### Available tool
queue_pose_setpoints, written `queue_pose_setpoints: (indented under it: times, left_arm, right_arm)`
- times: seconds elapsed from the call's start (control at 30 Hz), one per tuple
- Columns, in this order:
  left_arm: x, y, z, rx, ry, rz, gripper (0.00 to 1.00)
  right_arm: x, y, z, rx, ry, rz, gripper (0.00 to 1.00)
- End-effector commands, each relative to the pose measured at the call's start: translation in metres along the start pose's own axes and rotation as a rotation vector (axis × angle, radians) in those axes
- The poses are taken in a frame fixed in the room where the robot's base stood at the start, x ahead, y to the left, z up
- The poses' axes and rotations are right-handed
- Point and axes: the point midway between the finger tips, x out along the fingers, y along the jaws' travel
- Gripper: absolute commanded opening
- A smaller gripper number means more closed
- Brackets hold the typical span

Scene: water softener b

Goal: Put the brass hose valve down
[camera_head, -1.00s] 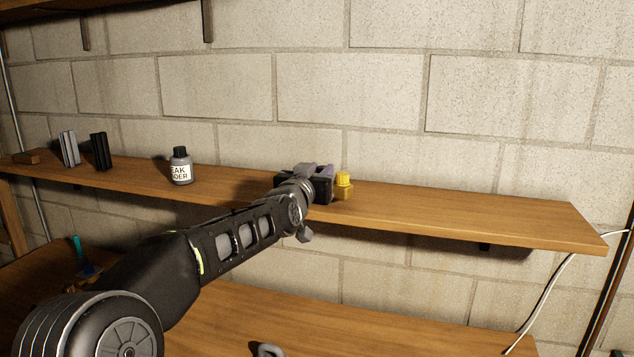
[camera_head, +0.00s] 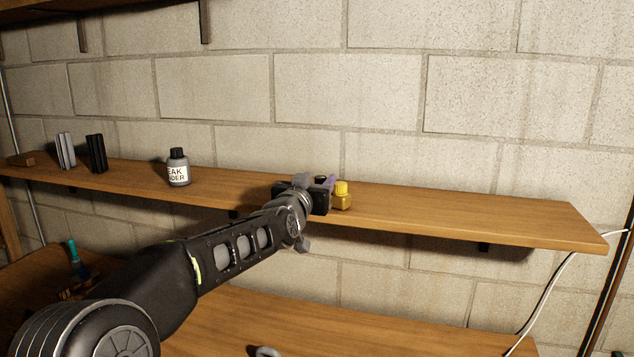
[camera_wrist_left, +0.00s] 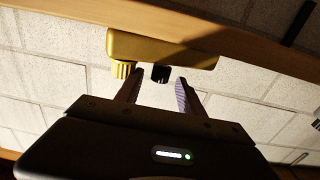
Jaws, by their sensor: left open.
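The brass hose valve (camera_head: 341,196) appears to rest on the wooden shelf (camera_head: 450,216), near its front edge, just right of my left gripper. In the left wrist view the brass valve (camera_wrist_left: 150,47) shows as a long golden body with a ribbed yellow knob and a dark knob. It lies against the shelf edge. My left gripper (camera_head: 327,193) is open; in the wrist view its fingers (camera_wrist_left: 158,86) are spread, with the dark knob near the gap between their tips. I cannot tell whether they touch it. My right gripper is not in view.
A grey leak finder bottle (camera_head: 178,169), a black block (camera_head: 97,153) and a grey block (camera_head: 65,151) stand on the shelf to the left. The shelf right of the valve is clear. A white cable (camera_head: 545,297) hangs at the right.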

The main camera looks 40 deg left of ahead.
Motion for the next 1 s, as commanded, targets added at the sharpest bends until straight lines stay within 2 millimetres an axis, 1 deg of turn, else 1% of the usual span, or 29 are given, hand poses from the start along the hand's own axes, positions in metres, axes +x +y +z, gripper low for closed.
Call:
queue_pose_setpoints:
  times: [0.2, 0.27, 0.37, 0.47, 0.7, 0.8, 0.9, 1.0]
  left_arm:
    - [-0.001, 0.0, -0.005, 0.0, 0.0, 0.001, 0.46]
    - [-0.006, 0.0, -0.004, -0.002, 0.001, 0.001, 0.46]
    - [-0.02, -0.001, -0.004, -0.005, 0.002, 0.0, 0.46]
    - [-0.038, -0.001, -0.004, -0.004, 0.001, 0.0, 0.46]
    - [-0.089, -0.002, -0.003, -0.002, 0.001, -0.002, 0.46]
    - [-0.105, -0.002, -0.003, -0.002, 0.001, -0.002, 0.46]
    - [-0.115, -0.001, -0.003, 0.0, 0.001, -0.001, 0.46]
    - [-0.12, 0.0, -0.002, 0.001, 0.0, -0.001, 0.46]
  right_arm:
    - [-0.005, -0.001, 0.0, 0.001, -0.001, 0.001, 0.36]
    - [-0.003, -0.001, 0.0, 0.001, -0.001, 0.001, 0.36]
    - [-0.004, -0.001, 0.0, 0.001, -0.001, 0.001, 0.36]
    - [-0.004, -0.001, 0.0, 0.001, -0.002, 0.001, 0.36]
    - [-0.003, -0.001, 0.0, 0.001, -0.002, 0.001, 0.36]
    - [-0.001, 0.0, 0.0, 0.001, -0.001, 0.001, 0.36]
    - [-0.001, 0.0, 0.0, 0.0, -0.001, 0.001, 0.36]
    - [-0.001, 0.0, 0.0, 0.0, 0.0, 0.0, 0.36]
